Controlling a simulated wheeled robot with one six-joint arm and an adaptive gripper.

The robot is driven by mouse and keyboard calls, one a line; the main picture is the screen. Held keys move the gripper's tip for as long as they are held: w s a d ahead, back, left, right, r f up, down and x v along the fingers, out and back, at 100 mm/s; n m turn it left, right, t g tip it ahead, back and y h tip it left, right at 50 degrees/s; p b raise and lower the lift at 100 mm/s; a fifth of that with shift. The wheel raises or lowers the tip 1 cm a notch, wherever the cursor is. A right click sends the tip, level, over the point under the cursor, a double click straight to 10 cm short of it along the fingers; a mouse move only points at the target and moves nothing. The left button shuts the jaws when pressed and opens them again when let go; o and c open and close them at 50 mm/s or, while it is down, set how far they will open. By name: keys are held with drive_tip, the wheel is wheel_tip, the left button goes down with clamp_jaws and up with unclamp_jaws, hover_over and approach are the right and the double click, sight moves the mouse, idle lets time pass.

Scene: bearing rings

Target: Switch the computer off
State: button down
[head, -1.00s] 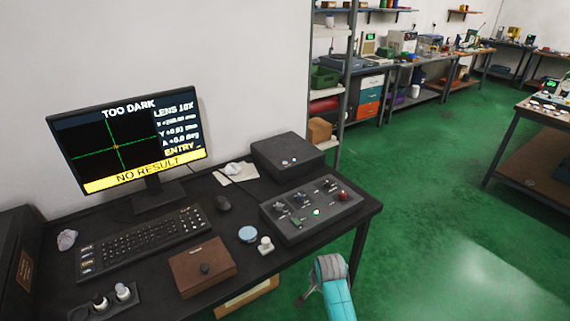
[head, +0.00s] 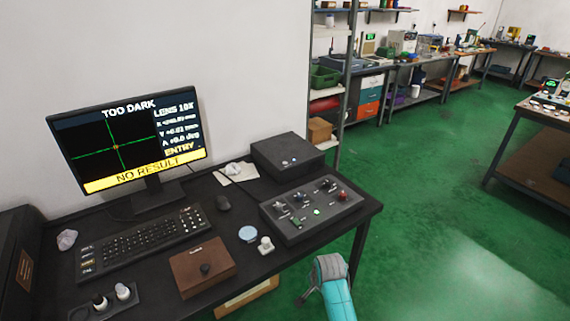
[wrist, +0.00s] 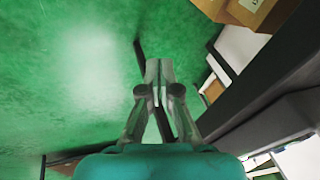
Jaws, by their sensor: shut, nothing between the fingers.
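The computer's monitor (head: 128,140) stands at the back left of a black desk. Its screen is lit and reads "TOO DARK" and "NO RESULT". The keyboard (head: 135,245) lies below the monitor. My gripper (wrist: 159,72) is shut and empty in the wrist view, over the green floor. In the head view my teal arm is beside the desk's right front.
Shelving (head: 345,75) stands behind. The green floor (head: 430,240) right of the desk is clear.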

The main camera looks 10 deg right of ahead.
drive_tip(key=s+a+f+n+t, duration=0.1)
drive_tip(key=s+f, duration=0.2)
drive_tip(key=s, duration=0.3)
drive_tip(key=s+f+n+t, duration=0.1)
drive_tip(key=s+f+n, duration=0.1)
drive_tip(key=s+f, duration=0.3)
drive_tip(key=s+r+n+t, duration=0.2)
drive_tip(key=s+r+t, duration=0.1)
drive_tip(key=s, duration=1.3)
drive_tip(key=s+a+r+n+t, duration=0.1)
drive_tip(key=s+r+n+t, duration=0.4)
drive_tip(key=s+r, duration=1.7)
wheel_tip(320, 180, up, 3)
drive_tip(key=shift+s+a+r+n+t, duration=0.2)
drive_tip(key=shift+a+n+t, duration=0.1)
drive_tip(key=shift+n+t, duration=0.15)
drive_tip(key=shift+w, duration=0.2)
